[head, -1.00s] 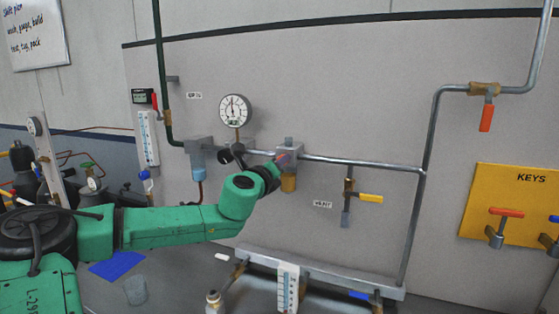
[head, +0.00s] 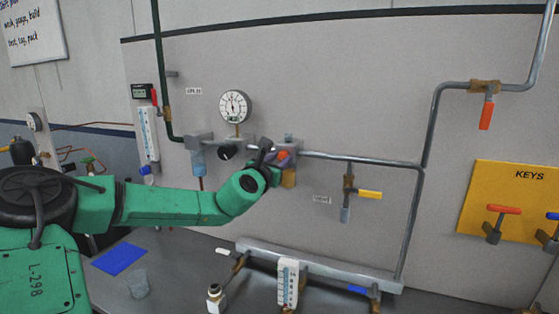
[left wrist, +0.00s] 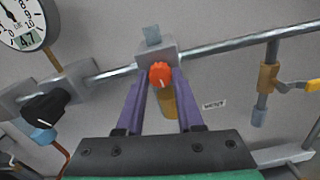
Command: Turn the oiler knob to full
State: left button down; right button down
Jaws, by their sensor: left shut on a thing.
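The oiler stands on the wall pipe, with a grey block and an amber bowl (head: 289,178) below it. Its round orange-red knob (head: 283,155) faces out; in the left wrist view the knob (left wrist: 160,74) shows a pale mark pointing down. My left gripper (head: 279,157) is at the oiler; in the left wrist view its two purple fingers (left wrist: 160,80) lie either side of the knob and are shut on it. The amber bowl (left wrist: 168,103) shows between the fingers. The exact finger contact is hard to see. My right gripper is not in view.
A round gauge (head: 235,106) and a regulator with a black knob (head: 227,152) are left of the oiler. A yellow-handled valve (head: 369,194) hangs to the right. A yellow KEYS board (head: 518,190) is farther right.

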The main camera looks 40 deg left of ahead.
pick_arm(q)
jog(key=shift+m, duration=0.6)
jog(key=c, duration=0.5)
grip_release()
jog(key=shift+c, duration=0.2)
jog(key=shift+s+d+b, duration=0.25)
jog(key=shift+s+b, duration=0.05)
jog(key=shift+s, duration=0.25)
jog(key=b+v, duration=0.4)
jog(key=v, duration=0.9)
jog(key=shift+s, duration=0.2)
jog(key=shift+w, duration=0.1)
